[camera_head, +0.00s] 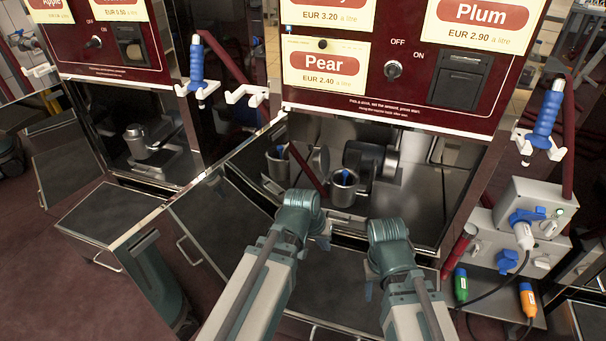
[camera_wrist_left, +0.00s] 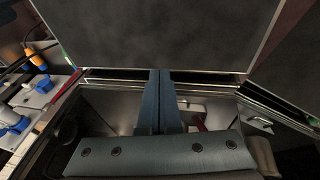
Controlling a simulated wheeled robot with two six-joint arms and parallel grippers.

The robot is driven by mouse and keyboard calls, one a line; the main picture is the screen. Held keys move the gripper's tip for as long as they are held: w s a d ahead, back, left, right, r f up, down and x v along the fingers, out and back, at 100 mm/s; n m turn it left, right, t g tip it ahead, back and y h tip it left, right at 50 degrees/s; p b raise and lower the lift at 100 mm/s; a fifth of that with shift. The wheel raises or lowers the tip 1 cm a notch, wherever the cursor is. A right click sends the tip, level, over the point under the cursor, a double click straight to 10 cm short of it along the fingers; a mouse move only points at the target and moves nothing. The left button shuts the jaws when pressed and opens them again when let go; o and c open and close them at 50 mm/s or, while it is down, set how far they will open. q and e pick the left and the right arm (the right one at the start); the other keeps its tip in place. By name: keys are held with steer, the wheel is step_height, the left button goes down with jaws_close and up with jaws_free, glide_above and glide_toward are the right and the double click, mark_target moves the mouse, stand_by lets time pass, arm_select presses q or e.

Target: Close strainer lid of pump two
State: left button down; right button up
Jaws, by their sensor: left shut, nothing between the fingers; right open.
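In the head view, two metal strainer pots stand in the open bay under the Pear panel, a left one (camera_head: 278,166) and a front one (camera_head: 343,190). Both look open at the top, with something blue inside. A round metal disc (camera_head: 319,161) stands upright between them; I cannot tell whether it is a lid. Which pot belongs to pump two is not readable. My left gripper (camera_wrist_left: 160,72) is shut and empty in the left wrist view, over the bay's front edge. My right gripper (camera_head: 368,291) is open, mostly hidden behind its wrist, in front of the bay.
A dark red bar (camera_head: 307,168) slants across the bay. A dark pump motor (camera_head: 370,158) lies behind the pots. A lowered dark door (camera_head: 335,285) lies in front. Grey socket boxes (camera_head: 525,228) with cables are at the right. Another bay with a metal pot (camera_head: 138,143) is at the left.

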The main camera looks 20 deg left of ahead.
mark_target(318, 157)
arm_select(q)
steer(key=w+d+f+t+h+b, duration=0.2)
steer(key=w+f, duration=0.1)
steer(key=w+d+r+n+t+h+b, duration=0.2)
steer(key=w+r+n+t, duration=0.5)
steer(key=w+r+t, duration=0.4)
steer(key=w+a+r+n+t+y, duration=0.1)
steer(key=a+r+n+y, duration=0.35)
steer(key=r+n, duration=0.2)
steer(key=a+f+n+g+y, duration=0.1)
steer(key=a+f+n+y, duration=0.1)
steer(key=a+n+y, duration=0.65)
steer(key=w+a+n+h, duration=0.1)
steer(key=w+a+n, duration=0.1)
steer(key=w, duration=0.7)
steer(key=shift+a+f+h+b, duration=0.3)
steer(key=shift+a+f+b, duration=0.1)
steer(key=shift+a, duration=0.4)
arm_select(e)
step_height(318, 157, down, 7)
arm_select(q)
steer(key=shift+s+d+r, duration=0.1)
arm_select(e)
steer(key=shift+f, duration=0.1)
